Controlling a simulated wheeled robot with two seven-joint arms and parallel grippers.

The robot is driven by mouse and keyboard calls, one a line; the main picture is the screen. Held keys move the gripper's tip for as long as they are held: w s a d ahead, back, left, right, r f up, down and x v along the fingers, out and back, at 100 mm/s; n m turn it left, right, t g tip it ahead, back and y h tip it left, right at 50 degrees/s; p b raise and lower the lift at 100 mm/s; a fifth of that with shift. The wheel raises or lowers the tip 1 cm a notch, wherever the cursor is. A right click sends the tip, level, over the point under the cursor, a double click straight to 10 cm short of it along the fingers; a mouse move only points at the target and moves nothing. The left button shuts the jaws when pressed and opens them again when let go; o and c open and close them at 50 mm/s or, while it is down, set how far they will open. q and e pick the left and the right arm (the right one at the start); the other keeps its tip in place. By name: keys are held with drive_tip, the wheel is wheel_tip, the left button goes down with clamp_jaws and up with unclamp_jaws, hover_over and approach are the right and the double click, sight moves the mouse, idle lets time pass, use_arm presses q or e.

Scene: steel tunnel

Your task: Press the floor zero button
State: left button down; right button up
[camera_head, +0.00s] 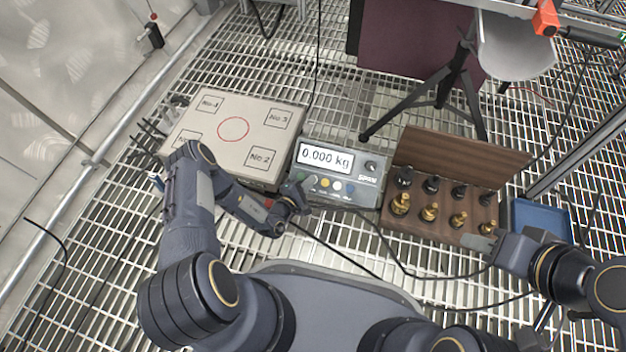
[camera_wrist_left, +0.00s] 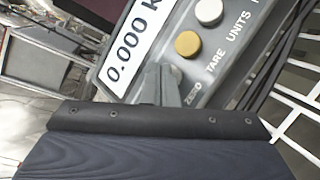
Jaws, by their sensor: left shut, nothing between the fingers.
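The grey scale console (camera_head: 340,168) stands on the grating with its display reading 0.000 kg. A row of coloured buttons runs below the display. In the left wrist view the ZERO label (camera_wrist_left: 194,97) is beside my left gripper's shut, empty fingertips (camera_wrist_left: 165,85). The gold button (camera_wrist_left: 188,44) and white button (camera_wrist_left: 209,11) show farther along the row. In the head view my left gripper (camera_head: 298,196) is at the console's lower left corner. My right gripper (camera_head: 480,241) is by the weight box, its opening unclear.
The scale platform (camera_head: 201,131), with a red circle and numbered corners, stands left of the console. A wooden box (camera_head: 420,151) with several brass and dark weights is on the right, beside a blue tray (camera_head: 540,216). A tripod (camera_head: 447,87) stands behind. Cables cross the grating.

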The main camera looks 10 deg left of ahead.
idle(0.3)
use_arm(q)
drive_tip(key=shift+s+r+p, duration=0.25)
drive_tip(key=shift+r+p, duration=0.1)
drive_tip(key=shift+p, duration=0.25)
drive_tip(key=s+r+p, duration=0.3)
drive_tip(key=r+p, duration=0.2)
drive_tip(key=p, duration=0.1)
drive_tip(key=shift+s, duration=0.25)
drive_tip(key=shift+a, duration=0.1)
idle(0.6)
